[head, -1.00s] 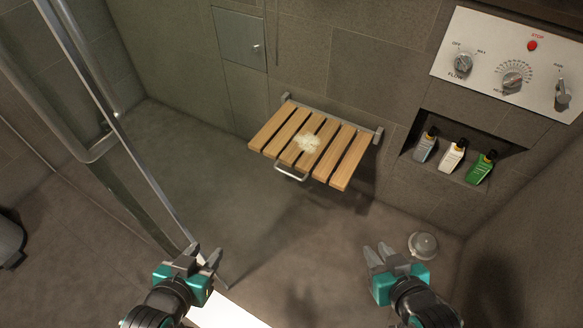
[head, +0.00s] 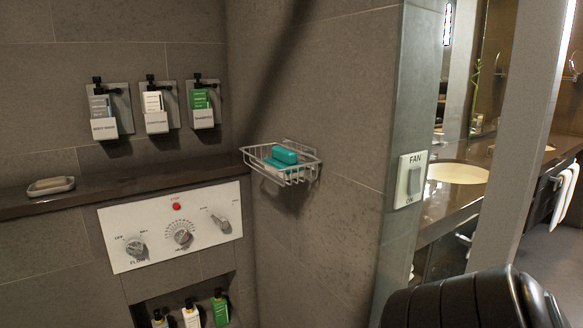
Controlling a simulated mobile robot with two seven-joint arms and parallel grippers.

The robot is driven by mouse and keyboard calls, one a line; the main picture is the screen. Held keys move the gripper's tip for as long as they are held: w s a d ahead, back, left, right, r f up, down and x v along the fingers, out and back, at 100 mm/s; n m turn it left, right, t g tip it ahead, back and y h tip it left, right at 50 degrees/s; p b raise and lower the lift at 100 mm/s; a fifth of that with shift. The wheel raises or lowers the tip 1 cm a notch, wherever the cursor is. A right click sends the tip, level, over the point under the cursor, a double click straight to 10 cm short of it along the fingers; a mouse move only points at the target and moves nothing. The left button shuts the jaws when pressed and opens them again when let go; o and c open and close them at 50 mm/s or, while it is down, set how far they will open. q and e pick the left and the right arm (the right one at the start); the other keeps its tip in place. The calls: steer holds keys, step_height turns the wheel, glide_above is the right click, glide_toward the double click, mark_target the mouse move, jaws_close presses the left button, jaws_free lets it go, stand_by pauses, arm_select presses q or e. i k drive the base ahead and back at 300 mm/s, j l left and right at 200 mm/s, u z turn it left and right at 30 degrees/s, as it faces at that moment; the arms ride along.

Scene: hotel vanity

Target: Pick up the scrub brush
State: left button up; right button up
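A small teal object (head: 284,155) with a raised handle-like top, which looks like the scrub brush, lies in a wire basket (head: 312,154) on the right-hand shower wall. The basket's wires partly cover its lower side. Neither of my grippers shows in the head view now. A black rounded part of my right arm fills the bottom right corner, with its gripper out of frame.
A stone ledge (head: 100,201) holds a soap dish (head: 51,186) at left. Below it are a control panel (head: 150,250) and a niche with bottles. Three dispensers hang above. A glass edge and fan switch (head: 409,180) stand right of the basket.

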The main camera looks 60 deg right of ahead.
mark_target(282, 158)
steer(key=z, duration=1.85)
